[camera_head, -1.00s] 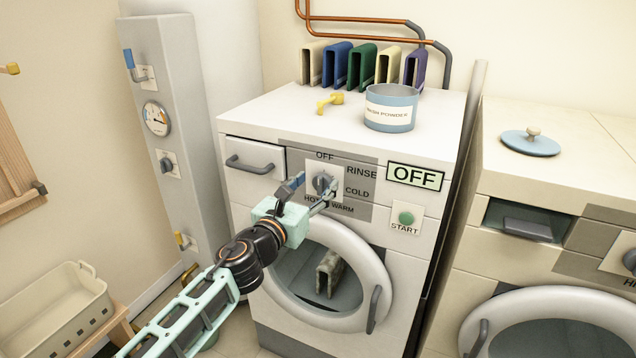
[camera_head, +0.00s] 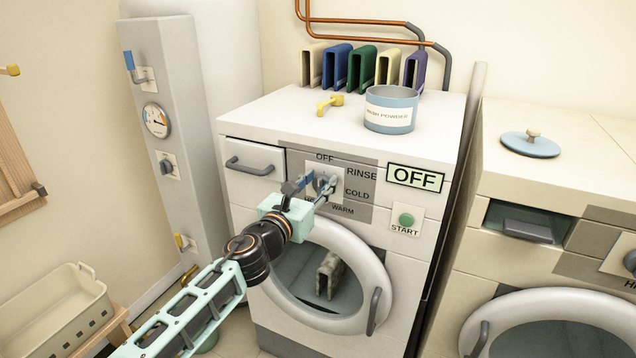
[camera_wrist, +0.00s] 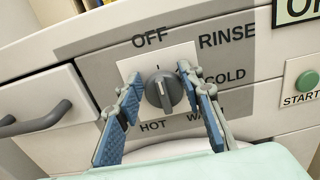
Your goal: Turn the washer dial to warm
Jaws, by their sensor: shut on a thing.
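The washer dial (camera_wrist: 163,90) is a grey knob on a white plate, ringed by the words OFF, RINSE, COLD, WARM and HOT. It also shows between my fingers in the head view (camera_head: 322,183). Its raised ridge stands nearly upright in the wrist view, leaning slightly; I cannot tell which end is the pointer. My gripper (camera_head: 318,188) is at the dial, one blue-padded finger on each side, shut on it. The right finger partly covers WARM in the wrist view. The washer (camera_head: 240,209) has a display (camera_head: 416,177) that reads OFF.
A green START button (camera_head: 406,219) is right of the dial. A drawer handle (camera_head: 247,164) is to its left. A powder tub (camera_head: 391,109) and yellow scoop (camera_head: 329,104) are on top.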

